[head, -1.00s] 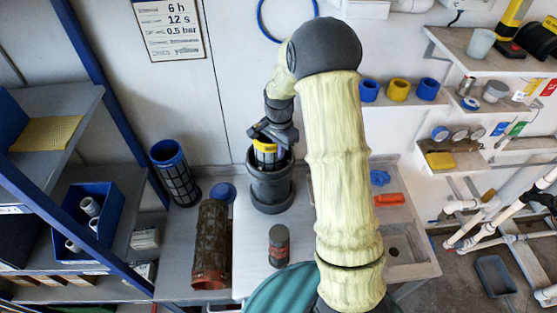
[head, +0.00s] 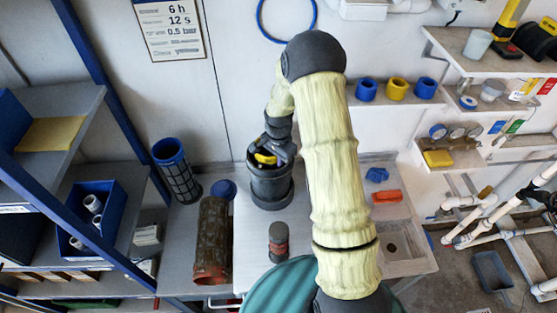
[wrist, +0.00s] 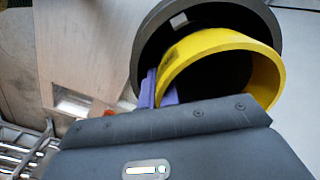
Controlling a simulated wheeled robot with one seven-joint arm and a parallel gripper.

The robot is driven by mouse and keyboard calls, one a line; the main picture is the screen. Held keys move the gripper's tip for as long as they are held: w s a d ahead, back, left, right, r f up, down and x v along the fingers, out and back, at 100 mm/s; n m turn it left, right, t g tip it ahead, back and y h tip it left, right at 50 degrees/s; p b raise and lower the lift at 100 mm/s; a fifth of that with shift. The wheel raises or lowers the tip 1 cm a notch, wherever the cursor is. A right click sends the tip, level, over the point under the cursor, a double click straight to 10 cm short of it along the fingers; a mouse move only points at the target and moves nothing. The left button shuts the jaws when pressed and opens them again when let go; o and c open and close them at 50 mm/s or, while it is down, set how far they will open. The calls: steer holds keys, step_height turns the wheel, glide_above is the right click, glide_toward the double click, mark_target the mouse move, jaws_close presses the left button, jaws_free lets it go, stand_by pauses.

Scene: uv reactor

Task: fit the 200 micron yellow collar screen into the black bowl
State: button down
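The yellow collar screen (head: 265,158) is mostly down inside the black bowl (head: 271,188), which stands upright on the bench. In the head view only part of its yellow collar shows; its mesh body is hidden by the bowl. In the head view my gripper (head: 275,148) is over the bowl mouth. Whether the screen is seated cannot be seen.
A blue collar screen (head: 176,172) and a dirty brown screen with a red collar (head: 213,240) stand or lie left of the bowl. A small dark jar (head: 278,242) is in front. A sink (head: 400,248) and an orange item (head: 386,196) are right.

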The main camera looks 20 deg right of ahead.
steer(key=shift+f, duration=0.1)
steer(key=c, duration=1.9)
jaws_free()
steer(key=shift+c, duration=0.2)
steer(key=shift+r, duration=0.2)
step_height(320, 180, up, 12)
steer(key=b, duration=0.4)
steer(key=shift+f, duration=0.1)
steer(key=s+a+n+t, duration=0.1)
steer(key=s+n, duration=0.5)
steer(key=s, duration=0.4)
steer(key=s+a+r+n+t, duration=0.1)
steer(key=s+n, duration=0.4)
steer(key=s, duration=0.5)
steer(key=shift+s+r+n+t, duration=0.2)
steer(key=shift+r+n+t, duration=0.1)
steer(key=shift+n, duration=0.1)
